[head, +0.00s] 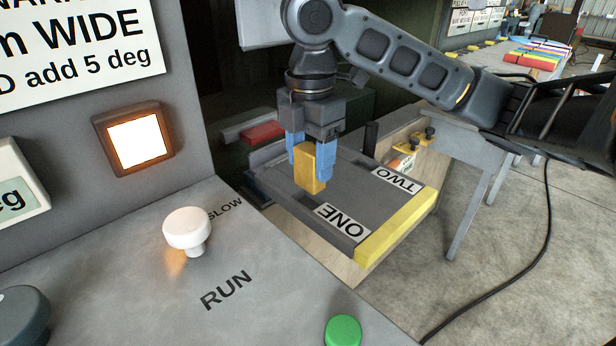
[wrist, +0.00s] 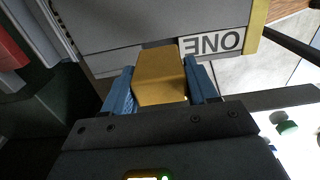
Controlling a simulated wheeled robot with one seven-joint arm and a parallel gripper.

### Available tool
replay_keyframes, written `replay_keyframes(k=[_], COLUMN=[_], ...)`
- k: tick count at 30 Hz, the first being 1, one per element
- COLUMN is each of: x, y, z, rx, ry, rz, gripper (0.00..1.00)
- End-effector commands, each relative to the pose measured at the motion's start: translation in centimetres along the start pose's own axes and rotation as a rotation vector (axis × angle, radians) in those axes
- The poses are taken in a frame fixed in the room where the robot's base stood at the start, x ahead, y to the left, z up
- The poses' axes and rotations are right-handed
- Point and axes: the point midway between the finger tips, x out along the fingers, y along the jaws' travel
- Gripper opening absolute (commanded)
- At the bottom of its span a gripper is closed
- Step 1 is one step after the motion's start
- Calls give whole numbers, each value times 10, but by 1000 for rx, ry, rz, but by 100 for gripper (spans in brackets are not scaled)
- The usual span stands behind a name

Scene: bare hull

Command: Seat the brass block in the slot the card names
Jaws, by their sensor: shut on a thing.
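The brass block (head: 309,168) is a yellow upright piece between the blue fingers of my gripper (head: 311,160). In the wrist view the block (wrist: 160,76) sits between both blue fingertips (wrist: 160,92). My gripper is shut on it over the grey tray (head: 295,205), near the tray's left side. Labels ONE (head: 342,221) and TWO (head: 397,181) lie on the tray's top, upside down in the head view. I cannot tell whether the block touches the tray.
A grey console (head: 130,285) fills the left front, with a white knob (head: 187,229), a green button (head: 343,331) and a lit square lamp (head: 135,140). A red block (head: 262,132) lies behind the tray. A black cable (head: 546,235) crosses the open floor at right.

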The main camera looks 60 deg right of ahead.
Motion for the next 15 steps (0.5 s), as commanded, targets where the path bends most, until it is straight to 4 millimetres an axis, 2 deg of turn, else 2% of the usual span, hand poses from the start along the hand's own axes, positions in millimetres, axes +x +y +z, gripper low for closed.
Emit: replay_keyframes(k=[4,10,15], x=[6,32,42], y=[-1,-1,-1], z=[-4,-4,-4], rx=[0,1,0], ry=[0,1,0], rz=[1,0,1], gripper=[0,0,0])
